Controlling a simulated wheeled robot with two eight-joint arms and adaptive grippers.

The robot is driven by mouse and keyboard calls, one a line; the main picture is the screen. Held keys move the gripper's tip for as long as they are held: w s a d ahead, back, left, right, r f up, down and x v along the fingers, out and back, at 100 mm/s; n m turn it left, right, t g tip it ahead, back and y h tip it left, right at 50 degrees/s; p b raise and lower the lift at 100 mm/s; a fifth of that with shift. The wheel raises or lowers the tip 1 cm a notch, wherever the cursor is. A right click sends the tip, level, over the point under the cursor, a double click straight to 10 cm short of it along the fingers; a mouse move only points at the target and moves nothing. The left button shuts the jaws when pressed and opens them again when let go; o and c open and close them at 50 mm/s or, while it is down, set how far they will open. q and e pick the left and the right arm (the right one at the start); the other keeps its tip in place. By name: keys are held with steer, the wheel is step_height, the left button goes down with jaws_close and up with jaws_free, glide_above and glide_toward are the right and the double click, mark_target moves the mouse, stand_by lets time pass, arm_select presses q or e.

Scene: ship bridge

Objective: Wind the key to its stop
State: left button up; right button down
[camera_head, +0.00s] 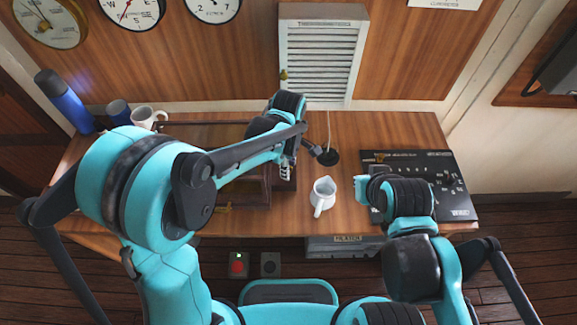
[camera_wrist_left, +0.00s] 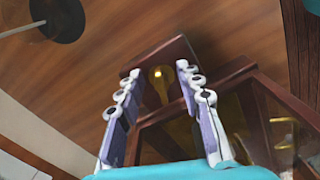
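A wooden case with glass panes (camera_head: 262,192) stands on the desk, partly behind my left arm; its dark red-brown frame also shows in the left wrist view (camera_wrist_left: 250,72). A small brass piece (camera_wrist_left: 158,76), seemingly the key, shows on the case's end between my left fingertips. Its turn angle is not clear. My left gripper (camera_head: 290,168) points at the right end of the case; in the left wrist view (camera_wrist_left: 152,88) its two fingers are apart, with the brass piece beyond them. My right gripper (camera_head: 370,185) is over the black panel; its fingers are too unclear to read.
A white jug (camera_head: 322,195) stands right of the case. A round black base (camera_head: 328,157) with a thin stem is behind it. A black printed panel (camera_head: 452,190) lies at right. A mug (camera_head: 146,116) and blue bottle (camera_head: 64,102) stand at back left.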

arm_select(q)
jaws_close()
steer(key=shift+m, duration=0.3)
steer(key=m, duration=0.3)
steer(key=shift+s+a+m, duration=0.1)
steer(key=shift+s+m, duration=0.05)
steer(key=shift+m, duration=0.15)
steer(key=m, duration=0.3)
steer(key=shift+a+m, duration=0.1)
steer(key=shift+m, duration=0.2)
steer(key=m, duration=0.4)
steer(key=shift+s+a, duration=0.1)
steer(key=shift+a, duration=0.05)
steer(key=shift+a+m, duration=0.15)
steer(key=shift+m, duration=1.85)
